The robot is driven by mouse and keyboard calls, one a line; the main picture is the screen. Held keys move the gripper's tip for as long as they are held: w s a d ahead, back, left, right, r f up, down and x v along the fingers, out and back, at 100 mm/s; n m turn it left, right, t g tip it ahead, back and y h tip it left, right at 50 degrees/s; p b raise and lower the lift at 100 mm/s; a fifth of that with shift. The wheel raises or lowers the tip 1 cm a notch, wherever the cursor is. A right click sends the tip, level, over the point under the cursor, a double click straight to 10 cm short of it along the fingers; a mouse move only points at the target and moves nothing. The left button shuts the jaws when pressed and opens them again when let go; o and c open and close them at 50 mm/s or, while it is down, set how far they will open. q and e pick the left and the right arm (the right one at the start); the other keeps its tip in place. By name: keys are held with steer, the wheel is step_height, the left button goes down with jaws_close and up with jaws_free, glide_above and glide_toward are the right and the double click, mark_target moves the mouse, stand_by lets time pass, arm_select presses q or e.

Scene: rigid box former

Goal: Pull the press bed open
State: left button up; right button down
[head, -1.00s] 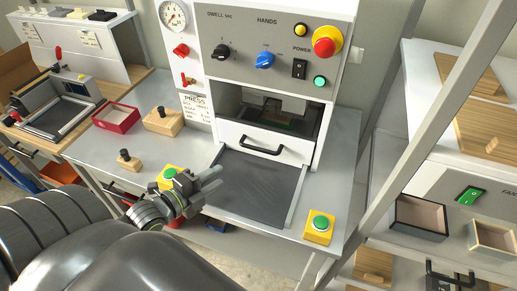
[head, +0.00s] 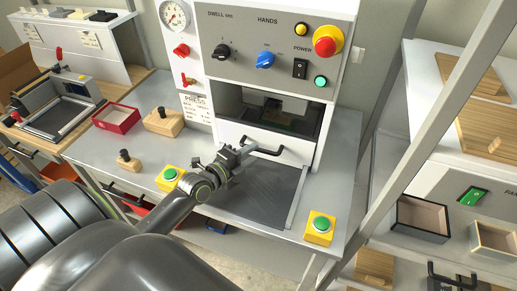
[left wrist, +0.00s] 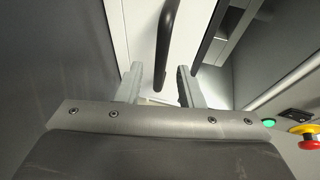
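The press bed has a white front panel (head: 232,134) with a black bar handle (head: 268,151), and it sits in the press opening behind the dark flat surface (head: 265,187). My left gripper (head: 238,153) is at the left end of the handle in the head view. In the left wrist view the handle (left wrist: 165,40) runs between the two open fingers (left wrist: 160,86), with gaps visible on both sides. I cannot tell whether the fingers reach around it in depth. My right gripper is not in view.
Green buttons on yellow boxes stand left (head: 169,178) and right (head: 320,228) of the dark surface. A control panel (head: 270,45) is above. A grey post (head: 400,130) rises at right. A red tray (head: 116,119) and wooden block (head: 162,121) lie at left.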

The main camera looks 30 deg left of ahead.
mark_target(259, 150)
arm_select(q)
steer(key=shift+x, duration=1.95)
jaws_close()
